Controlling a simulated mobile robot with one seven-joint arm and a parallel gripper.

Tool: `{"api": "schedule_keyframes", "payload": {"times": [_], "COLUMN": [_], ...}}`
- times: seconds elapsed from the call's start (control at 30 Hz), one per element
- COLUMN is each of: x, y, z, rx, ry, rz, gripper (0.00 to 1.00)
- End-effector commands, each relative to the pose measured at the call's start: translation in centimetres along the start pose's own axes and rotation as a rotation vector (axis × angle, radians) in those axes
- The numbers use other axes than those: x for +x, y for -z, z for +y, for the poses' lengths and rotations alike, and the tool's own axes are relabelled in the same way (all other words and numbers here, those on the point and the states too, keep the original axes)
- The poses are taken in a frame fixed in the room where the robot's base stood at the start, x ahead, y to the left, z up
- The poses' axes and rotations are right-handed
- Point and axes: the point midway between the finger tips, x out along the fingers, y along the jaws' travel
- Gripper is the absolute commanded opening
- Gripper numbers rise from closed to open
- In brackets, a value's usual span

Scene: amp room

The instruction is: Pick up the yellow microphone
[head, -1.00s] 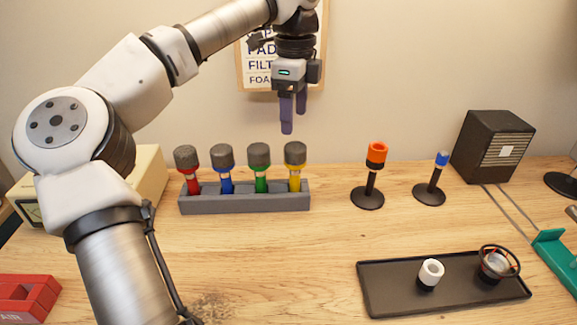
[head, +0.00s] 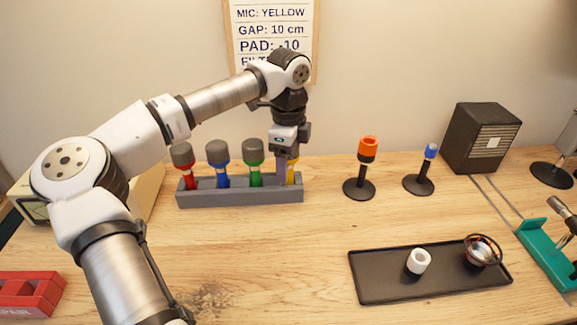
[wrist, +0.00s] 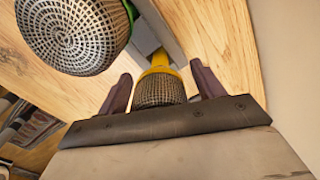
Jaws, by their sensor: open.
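The yellow microphone (head: 294,177) stands in the right end of the grey holder (head: 240,196), mostly hidden behind my gripper in the head view. In the wrist view the microphone (wrist: 160,86) shows its mesh head and yellow collar between my two fingers. My gripper (head: 287,170) points down over it and is open, with one purple finger on each side. In the wrist view there is a visible gap between the fingers (wrist: 160,92) and the microphone. Whether either finger touches it lower down I cannot tell.
The green microphone (head: 254,165) stands close to the left of my gripper; its head (wrist: 72,32) looms large in the wrist view. Blue (head: 219,165) and red (head: 184,165) microphones stand further left. An orange-topped stand (head: 364,168) and a black tray (head: 380,279) are to the right.

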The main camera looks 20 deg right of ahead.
Motion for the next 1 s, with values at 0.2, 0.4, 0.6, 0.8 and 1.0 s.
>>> {"api": "schedule_keyframes", "payload": {"times": [0.2,0.4,0.6,0.8,1.0], "x": [0.28,0.26,0.24,0.18,-0.11], "y": [-0.03,-0.03,-0.03,-0.02,-0.03], "z": [0.00,0.00,0.01,-0.01,-0.03], "rx": [-0.001,-0.001,-0.001,-0.001,-0.001], "ry": [0.001,0.000,0.000,0.001,0.002], "rz": [-0.001,-0.001,-0.001,-0.001,-0.001], "gripper": [0.67,0.47,0.20,0.11,0.11]}}
